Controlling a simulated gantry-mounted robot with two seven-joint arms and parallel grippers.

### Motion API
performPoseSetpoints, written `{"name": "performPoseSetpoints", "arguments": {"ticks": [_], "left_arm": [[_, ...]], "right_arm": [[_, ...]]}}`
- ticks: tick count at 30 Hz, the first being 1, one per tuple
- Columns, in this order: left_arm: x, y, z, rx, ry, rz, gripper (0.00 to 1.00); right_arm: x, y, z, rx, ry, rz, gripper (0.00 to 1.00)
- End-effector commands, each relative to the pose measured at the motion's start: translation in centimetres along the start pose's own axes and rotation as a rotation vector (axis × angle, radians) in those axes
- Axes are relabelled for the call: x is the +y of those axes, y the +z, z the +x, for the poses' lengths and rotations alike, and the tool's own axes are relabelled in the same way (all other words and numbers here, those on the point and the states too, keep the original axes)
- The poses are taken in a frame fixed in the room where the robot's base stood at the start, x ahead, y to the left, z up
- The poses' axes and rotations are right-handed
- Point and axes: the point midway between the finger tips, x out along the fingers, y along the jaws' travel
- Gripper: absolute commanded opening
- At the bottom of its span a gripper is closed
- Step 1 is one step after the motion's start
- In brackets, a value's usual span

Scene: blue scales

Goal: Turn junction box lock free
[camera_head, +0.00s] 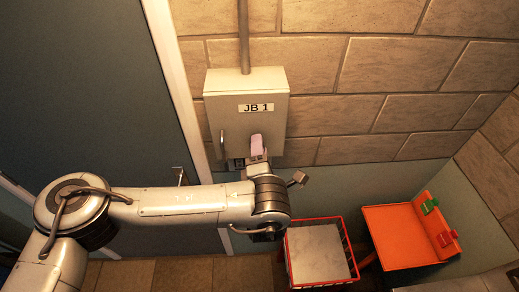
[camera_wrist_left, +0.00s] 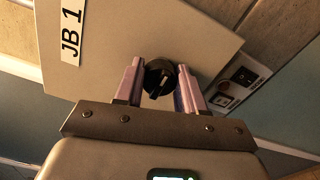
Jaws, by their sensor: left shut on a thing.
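The junction box (camera_head: 246,110), a pale grey cabinet labelled JB 1, is fixed to the brick wall; its door (camera_wrist_left: 190,35) also shows in the left wrist view. Its lock is a round black knob (camera_wrist_left: 160,78) on the door. My left gripper (camera_head: 257,147) reaches the lower part of the door in the head view. In the left wrist view the two pinkish fingers of this gripper (camera_wrist_left: 160,70) stand on either side of the knob, shut on it. The head view hides the knob behind the gripper. My right gripper is not in view.
A black switch (camera_wrist_left: 243,75) sits beside the box. A dark door stands left.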

Motion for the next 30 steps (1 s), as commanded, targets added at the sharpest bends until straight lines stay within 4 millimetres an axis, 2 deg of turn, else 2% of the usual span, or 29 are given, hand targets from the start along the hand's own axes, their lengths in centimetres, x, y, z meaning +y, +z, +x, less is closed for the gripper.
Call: {"name": "performPoseSetpoints", "arguments": {"ticks": [11, 12, 17, 30], "left_arm": [[-0.04, -0.09, 0.04, 0.002, 0.000, 0.009, 0.09], [-0.03, -0.09, 0.04, 0.002, 0.000, 0.009, 0.42], [-0.03, -0.07, 0.03, 0.001, 0.000, 0.007, 0.65], [-0.18, 0.05, -0.42, -0.002, -0.006, 0.006, 0.65]], "right_arm": [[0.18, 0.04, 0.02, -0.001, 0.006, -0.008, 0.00], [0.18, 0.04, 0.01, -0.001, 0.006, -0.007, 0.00], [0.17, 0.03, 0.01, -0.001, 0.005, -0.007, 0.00], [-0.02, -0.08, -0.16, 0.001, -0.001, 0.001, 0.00]]}}
